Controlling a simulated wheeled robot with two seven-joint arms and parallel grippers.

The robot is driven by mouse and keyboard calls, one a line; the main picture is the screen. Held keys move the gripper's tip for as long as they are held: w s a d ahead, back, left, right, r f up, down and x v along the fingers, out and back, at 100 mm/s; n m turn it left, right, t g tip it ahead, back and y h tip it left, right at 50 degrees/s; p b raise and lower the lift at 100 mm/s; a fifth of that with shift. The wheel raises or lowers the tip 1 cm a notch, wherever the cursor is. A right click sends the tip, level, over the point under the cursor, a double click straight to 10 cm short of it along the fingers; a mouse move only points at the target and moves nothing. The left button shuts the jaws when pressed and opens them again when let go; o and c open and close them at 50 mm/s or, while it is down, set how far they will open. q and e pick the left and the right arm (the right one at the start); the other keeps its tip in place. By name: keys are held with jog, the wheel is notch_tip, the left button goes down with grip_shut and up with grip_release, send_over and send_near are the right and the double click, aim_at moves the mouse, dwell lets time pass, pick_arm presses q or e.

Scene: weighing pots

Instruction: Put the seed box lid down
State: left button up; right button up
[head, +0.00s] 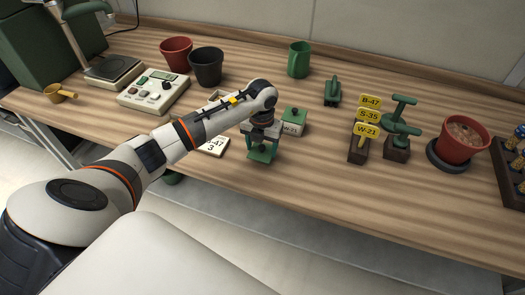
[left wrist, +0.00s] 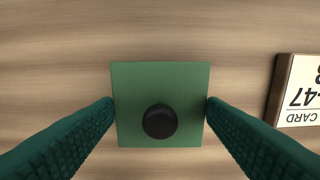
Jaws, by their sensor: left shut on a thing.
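My left gripper (head: 262,154) is over the front middle of the bench, pointing down. In the left wrist view its two green fingers (left wrist: 160,108) are shut on the opposite edges of a square green seed box lid (left wrist: 160,85) with a dark round knob. The lid lies flat, with bare wood visible around it; I cannot tell whether it touches the bench. A seed box labelled W-21 (head: 293,128) with a green top and knob stands just right of the gripper. Another pale box (head: 216,96) is partly hidden behind my left arm. My right gripper is not in view.
A B-47 card (head: 214,146) lies left of the gripper and also shows in the left wrist view (left wrist: 298,92). A scale panel (head: 153,91) and pots are behind left. Yellow tags (head: 367,128), a green-handled tool (head: 399,127) and a filled pot (head: 461,139) stand right.

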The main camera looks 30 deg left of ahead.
aim_at(262, 146)
pick_arm(q)
jog(key=shift+f, duration=1.5)
jog(key=o, duration=1)
jog(key=shift+c, duration=0.2)
notch_tip(262, 146, up, 12)
jog(key=shift+r+b, duration=0.2)
jog(key=shift+b, duration=0.1)
